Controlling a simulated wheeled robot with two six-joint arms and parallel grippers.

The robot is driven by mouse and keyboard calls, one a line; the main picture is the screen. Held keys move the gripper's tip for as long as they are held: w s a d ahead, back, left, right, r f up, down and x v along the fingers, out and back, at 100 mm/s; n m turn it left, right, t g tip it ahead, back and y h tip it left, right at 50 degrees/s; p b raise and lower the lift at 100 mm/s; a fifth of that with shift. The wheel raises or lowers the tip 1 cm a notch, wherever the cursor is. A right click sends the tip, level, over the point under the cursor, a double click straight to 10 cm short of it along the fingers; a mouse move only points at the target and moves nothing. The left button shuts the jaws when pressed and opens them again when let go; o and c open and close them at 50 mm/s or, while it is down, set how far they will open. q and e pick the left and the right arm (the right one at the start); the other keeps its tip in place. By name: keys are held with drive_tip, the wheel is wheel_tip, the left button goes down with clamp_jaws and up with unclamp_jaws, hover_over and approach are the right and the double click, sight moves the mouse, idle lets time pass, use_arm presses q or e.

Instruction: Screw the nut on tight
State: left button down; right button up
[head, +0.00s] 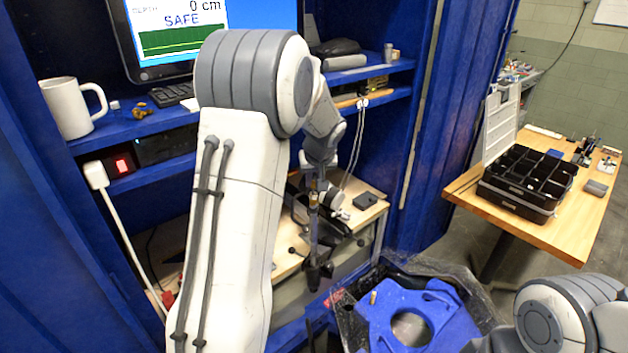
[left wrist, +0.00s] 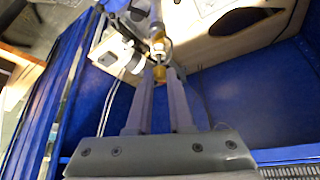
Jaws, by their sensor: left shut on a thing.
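My left gripper (head: 314,192) reaches down in front of the wooden bench. In the left wrist view its two grey fingers (left wrist: 160,78) are closed around a small brass-coloured nut (left wrist: 160,72). Just beyond the nut is another brass-coloured part (left wrist: 158,46), in line with it. A white and dark thruster body (left wrist: 130,60) is beside it and also shows in the head view (head: 332,197). How far the nut sits on the thread cannot be seen. My right arm shows at lower right in the head view, but its gripper is out of the picture.
A black bin with a blue plate (head: 437,305) stands below right. A white mug (head: 72,108), a brass-coloured piece (head: 143,112) and a monitor (head: 165,40) are on the blue shelf. A wooden table (head: 560,235) with a black organiser (head: 528,180) stands at right.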

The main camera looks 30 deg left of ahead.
idle(0.5)
use_arm(q)
drive_tip(key=shift+f+b, duration=0.75)
drive_tip(key=shift+b, duration=0.5)
idle(1.2)
drive_tip(key=c, duration=0.7)
unclamp_jaws()
drive_tip(key=shift+c, duration=0.2)
wheel_tip(320, 180, up, 6)
drive_tip(key=p, duration=0.4)
idle(0.3)
idle(0.3)
